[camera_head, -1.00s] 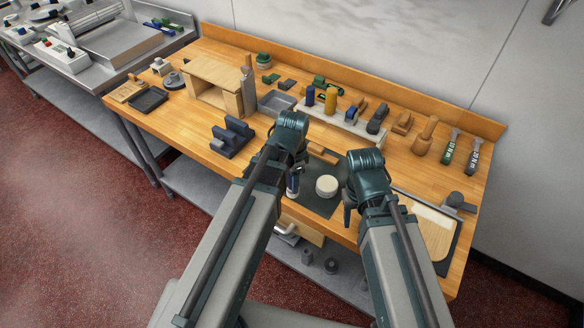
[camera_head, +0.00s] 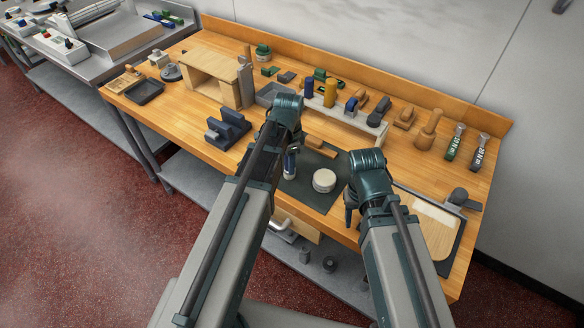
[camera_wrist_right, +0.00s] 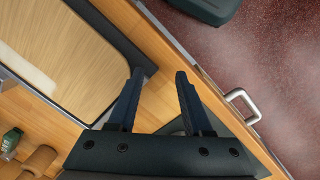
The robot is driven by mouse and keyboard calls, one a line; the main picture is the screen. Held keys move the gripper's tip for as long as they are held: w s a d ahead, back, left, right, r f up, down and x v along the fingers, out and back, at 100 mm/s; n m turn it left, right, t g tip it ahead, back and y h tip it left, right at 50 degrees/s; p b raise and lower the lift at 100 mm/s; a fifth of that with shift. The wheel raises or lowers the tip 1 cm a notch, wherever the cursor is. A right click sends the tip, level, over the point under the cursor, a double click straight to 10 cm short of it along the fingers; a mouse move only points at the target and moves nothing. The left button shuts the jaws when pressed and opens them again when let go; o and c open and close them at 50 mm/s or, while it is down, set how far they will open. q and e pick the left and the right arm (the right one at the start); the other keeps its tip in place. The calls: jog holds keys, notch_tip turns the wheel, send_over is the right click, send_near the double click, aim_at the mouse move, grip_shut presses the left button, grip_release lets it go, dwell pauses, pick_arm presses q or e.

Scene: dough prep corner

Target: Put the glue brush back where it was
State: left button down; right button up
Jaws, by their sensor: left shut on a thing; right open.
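A slim dark blue and white thing (camera_head: 290,163), which seems to be the glue brush, shows beside my left forearm, roughly upright over the dark mat (camera_head: 318,199). My left gripper (camera_head: 289,148) is shut on it; its fingers are mostly hidden behind my own wrist and arm. I cannot tell how far its lower end is above the mat. My right gripper (camera_head: 350,208) is open and empty near the table's front edge; its two spread fingers also show in the right wrist view (camera_wrist_right: 157,82).
A round cream tub (camera_head: 324,180) stands on the mat. A dark blue block stand (camera_head: 229,130) is at left, and a pale board (camera_head: 432,232) at right.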

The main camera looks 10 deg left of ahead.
pick_arm(q)
jog(key=shift+a, duration=0.2)
pick_arm(e)
jog(key=shift+a, duration=0.2)
pick_arm(q)
jog(key=shift+d+f, duration=0.1)
jog(key=shift+f, duration=0.1)
pick_arm(e)
jog(key=shift+d+f, duration=0.1)
jog(key=shift+f, duration=0.1)
pick_arm(q)
jog(key=c, duration=0.6)
grip_release()
jog(key=shift+r, duration=0.1)
pick_arm(e)
jog(key=shift+r, duration=0.1)
pick_arm(q)
jog(key=shift+o, duration=0.2)
jog(key=shift+r, duration=0.1)
pick_arm(e)
jog(key=shift+r, duration=0.1)
